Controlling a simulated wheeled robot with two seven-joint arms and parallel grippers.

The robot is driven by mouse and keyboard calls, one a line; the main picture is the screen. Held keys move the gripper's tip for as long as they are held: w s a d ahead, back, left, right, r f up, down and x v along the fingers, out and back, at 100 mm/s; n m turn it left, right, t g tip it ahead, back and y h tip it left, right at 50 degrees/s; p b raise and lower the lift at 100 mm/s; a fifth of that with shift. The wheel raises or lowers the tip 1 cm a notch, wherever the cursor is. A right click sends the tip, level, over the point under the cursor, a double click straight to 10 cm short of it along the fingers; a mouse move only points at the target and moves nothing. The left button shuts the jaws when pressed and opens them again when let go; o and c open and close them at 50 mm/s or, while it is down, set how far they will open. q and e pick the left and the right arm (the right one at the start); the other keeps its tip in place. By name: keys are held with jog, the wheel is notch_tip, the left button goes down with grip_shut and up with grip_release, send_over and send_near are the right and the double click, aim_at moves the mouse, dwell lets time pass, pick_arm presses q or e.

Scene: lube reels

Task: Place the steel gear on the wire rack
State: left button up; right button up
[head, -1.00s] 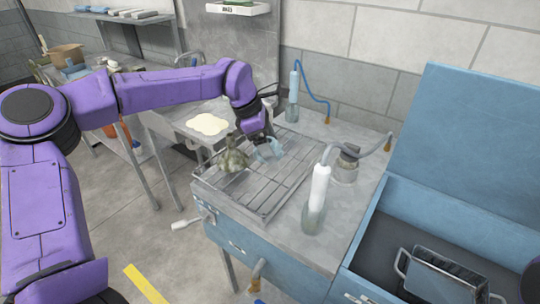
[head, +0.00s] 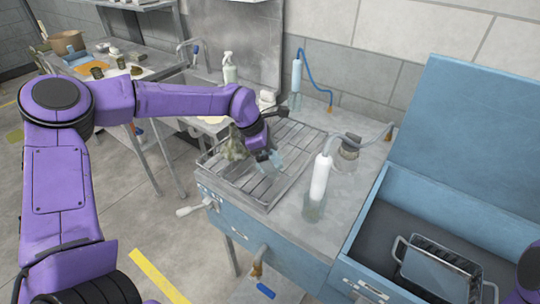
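The wire rack (head: 288,143) lies on the blue-sided steel bench, its bars running across a shallow frame. My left gripper (head: 268,157) points down just over the rack's middle. A pale bluish shape shows at its tips; I cannot tell if it is the fingers or something held. A mottled grey-green lump (head: 234,147) shows beside the gripper, over the rack's back left part; I cannot tell what it is or whether it touches the rack. I cannot make out the steel gear for certain. My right gripper is not in view.
A white-capped bottle (head: 320,178) and a lidded jar (head: 348,153) stand right of the rack. A blue-hosed bottle (head: 296,77) stands behind. An open blue chest (head: 400,195) at right holds a handled basket (head: 438,270). A sink bench (head: 150,85) stands back left.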

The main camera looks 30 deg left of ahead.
pick_arm(q)
jog(key=b+v, duration=0.2)
jog(key=v, duration=1)
